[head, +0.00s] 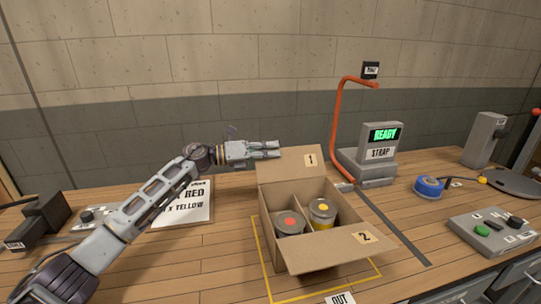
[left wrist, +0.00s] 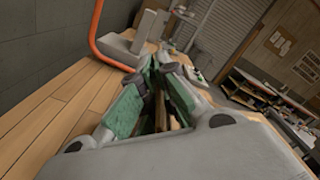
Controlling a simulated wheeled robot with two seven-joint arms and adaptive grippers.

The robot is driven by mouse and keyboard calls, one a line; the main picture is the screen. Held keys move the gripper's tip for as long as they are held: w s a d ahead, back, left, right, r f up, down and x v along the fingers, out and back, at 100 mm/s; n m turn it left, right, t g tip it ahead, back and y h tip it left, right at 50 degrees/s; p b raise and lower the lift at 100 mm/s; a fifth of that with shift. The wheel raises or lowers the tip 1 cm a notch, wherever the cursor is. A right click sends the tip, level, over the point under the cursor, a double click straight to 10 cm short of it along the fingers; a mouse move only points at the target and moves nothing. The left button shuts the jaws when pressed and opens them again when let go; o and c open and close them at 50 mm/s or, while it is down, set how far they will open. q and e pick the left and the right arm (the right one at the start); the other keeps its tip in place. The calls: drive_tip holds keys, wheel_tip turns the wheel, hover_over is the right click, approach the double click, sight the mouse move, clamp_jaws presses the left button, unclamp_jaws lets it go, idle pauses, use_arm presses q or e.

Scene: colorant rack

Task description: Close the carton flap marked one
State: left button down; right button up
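The open brown carton (head: 268,225) stands on the bench. Its flap marked 1 (head: 292,166) stands raised at the back edge, tilted back. Its flap marked 2 (head: 335,250) sticks out at the front. Inside, a red-topped can (head: 289,223) and a yellow-labelled can (head: 322,212) sit in separate compartments. My left gripper (head: 278,149) is at the upper left of flap 1, level with its top edge; I cannot tell whether it touches. In the left wrist view its green-padded fingers (left wrist: 157,72) lie close together, and their exact gap is unclear. My right gripper is out of view.
An orange post (head: 335,130) and a strap machine (head: 380,152) reading READY stand behind the carton to the right. A blue tape roll (head: 428,187) and a button box (head: 492,231) lie right. A printed sheet (head: 190,205) lies left. Yellow tape (head: 262,262) outlines the carton's place.

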use_arm(q)
drive_tip(key=shift+s+r+m, duration=0.1)
drive_tip(key=shift+s+m, duration=0.1)
drive_tip(key=shift+m, duration=0.1)
drive_tip(key=c, duration=1.7)
unclamp_jaws()
drive_tip(key=shift+s+a, duration=0.4)
drive_tip(key=shift+a, duration=1.55)
drive_tip(key=shift+s+a, duration=0.35)
drive_tip(key=shift+a, duration=1.6)
drive_tip(key=shift+s+a, duration=0.4)
drive_tip(key=shift+a, duration=1.55)
